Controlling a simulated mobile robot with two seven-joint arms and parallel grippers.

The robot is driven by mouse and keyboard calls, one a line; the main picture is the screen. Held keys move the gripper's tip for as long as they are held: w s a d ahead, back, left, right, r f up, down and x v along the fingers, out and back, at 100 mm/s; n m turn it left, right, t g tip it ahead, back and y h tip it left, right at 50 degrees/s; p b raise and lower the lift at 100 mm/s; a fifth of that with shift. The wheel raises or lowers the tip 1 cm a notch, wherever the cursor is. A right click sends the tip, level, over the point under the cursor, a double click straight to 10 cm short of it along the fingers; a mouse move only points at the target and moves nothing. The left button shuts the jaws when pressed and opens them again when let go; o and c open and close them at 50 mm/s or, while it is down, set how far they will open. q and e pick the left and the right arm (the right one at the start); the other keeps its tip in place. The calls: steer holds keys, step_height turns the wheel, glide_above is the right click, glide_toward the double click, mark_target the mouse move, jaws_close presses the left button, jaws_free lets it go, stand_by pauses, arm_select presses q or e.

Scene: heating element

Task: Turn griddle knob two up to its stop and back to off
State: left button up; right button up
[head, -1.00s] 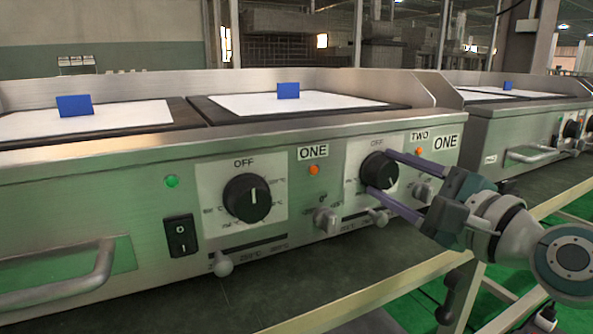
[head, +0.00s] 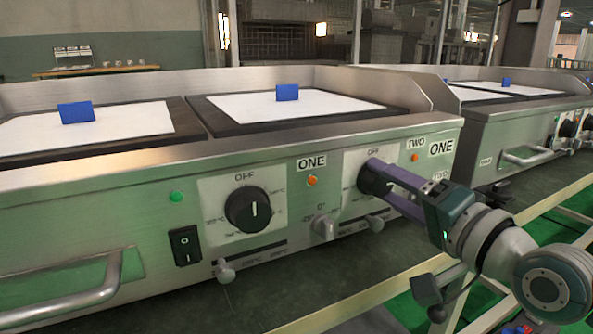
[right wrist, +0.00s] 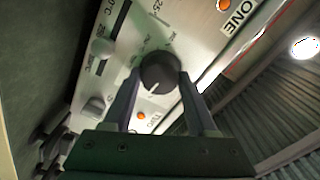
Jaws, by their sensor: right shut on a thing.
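The griddle knob two (head: 372,178) is a round black dial on a pale plate marked OFF, below the TWO label (head: 416,144). My right gripper (head: 382,184) reaches it from the lower right and is shut on it. In the right wrist view a finger lies on each side of the dark knob (right wrist: 159,72), which shows a short light mark on its lower edge. The fingers hide part of the knob in the head view, so its exact setting is unclear. My left gripper is not in view.
Knob one (head: 248,209) is left of it on the same griddle front, with a black rocker switch (head: 185,246) and small grey levers (head: 324,227) nearby. A bar handle (head: 75,291) sticks out at lower left. A second griddle (head: 510,140) stands at right.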

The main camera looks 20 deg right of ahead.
steer(key=n+p, duration=0.2)
steer(key=n, duration=0.3)
steer(key=shift+r+n, duration=0.15)
steer(key=shift+n, duration=0.15)
steer(key=n+p, duration=0.2)
steer(key=n, duration=0.2)
steer(key=n+p, duration=0.1)
steer(key=n, duration=0.4)
steer(key=shift+a+n, duration=0.15)
steer(key=shift+n, duration=0.25)
steer(key=n, duration=0.3)
steer(key=shift+n, duration=0.4)
steer(key=o, duration=1.4)
steer(key=shift+c, duration=0.2)
